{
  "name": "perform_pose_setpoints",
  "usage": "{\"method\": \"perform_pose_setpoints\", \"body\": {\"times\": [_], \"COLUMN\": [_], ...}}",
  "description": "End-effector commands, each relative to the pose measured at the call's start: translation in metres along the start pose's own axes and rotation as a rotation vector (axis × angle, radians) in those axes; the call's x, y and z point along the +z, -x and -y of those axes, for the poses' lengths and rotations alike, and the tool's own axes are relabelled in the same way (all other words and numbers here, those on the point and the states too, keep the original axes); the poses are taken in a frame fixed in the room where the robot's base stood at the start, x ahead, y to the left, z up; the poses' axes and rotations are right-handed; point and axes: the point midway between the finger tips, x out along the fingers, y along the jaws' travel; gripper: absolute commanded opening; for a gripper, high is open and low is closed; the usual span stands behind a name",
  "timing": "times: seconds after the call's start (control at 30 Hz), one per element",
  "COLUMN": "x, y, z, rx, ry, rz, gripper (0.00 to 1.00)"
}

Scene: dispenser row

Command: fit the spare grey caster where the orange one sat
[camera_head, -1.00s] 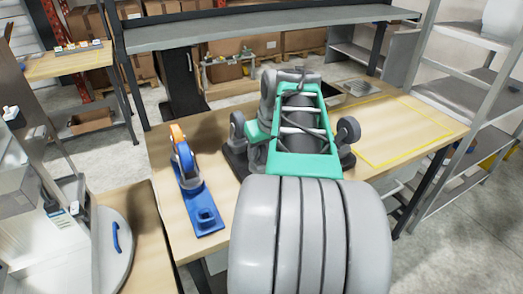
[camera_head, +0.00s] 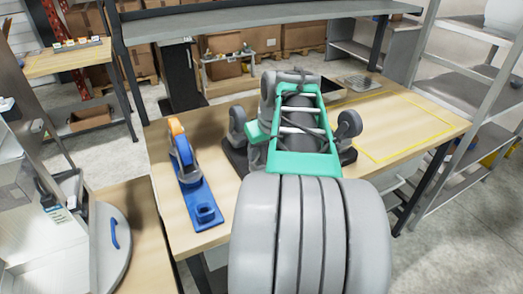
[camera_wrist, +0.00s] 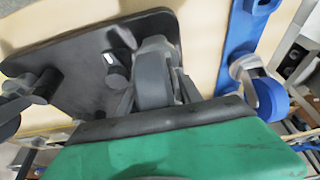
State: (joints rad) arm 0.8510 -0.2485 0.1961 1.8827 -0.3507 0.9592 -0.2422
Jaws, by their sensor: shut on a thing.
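My gripper (camera_wrist: 156,92) is shut on a grey caster (camera_wrist: 152,74), which sits between its fingers in the wrist view. It is over or at the dark base plate (camera_wrist: 78,70); I cannot tell whether the caster is seated. In the head view my arm hides the gripper and most of the plate (camera_head: 233,160). Other grey casters show on the plate's left (camera_head: 237,121) and right (camera_head: 348,124). The holder's front socket (camera_head: 206,211) looks empty.
The workbench (camera_head: 225,235) has a yellow-outlined area (camera_head: 405,125), clear at the right. A grey tray (camera_head: 360,83) lies at the back. A metal shelf (camera_head: 450,70) stands to the right, and a raised grey shelf (camera_head: 260,24) runs behind.

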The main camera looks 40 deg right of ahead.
Motion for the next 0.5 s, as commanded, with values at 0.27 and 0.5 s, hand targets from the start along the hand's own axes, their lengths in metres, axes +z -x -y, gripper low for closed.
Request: {"method": "perform_pose_setpoints", "body": {"times": [0.27,0.5], "x": [0.0024,0.0024], "y": [-0.0068,-0.0067], "z": [-0.0001,-0.0001], "rx": [0.001,0.001], "ry": [0.0,0.0], "rz": [-0.002,-0.001], "gripper": [0.0,0.57]}}
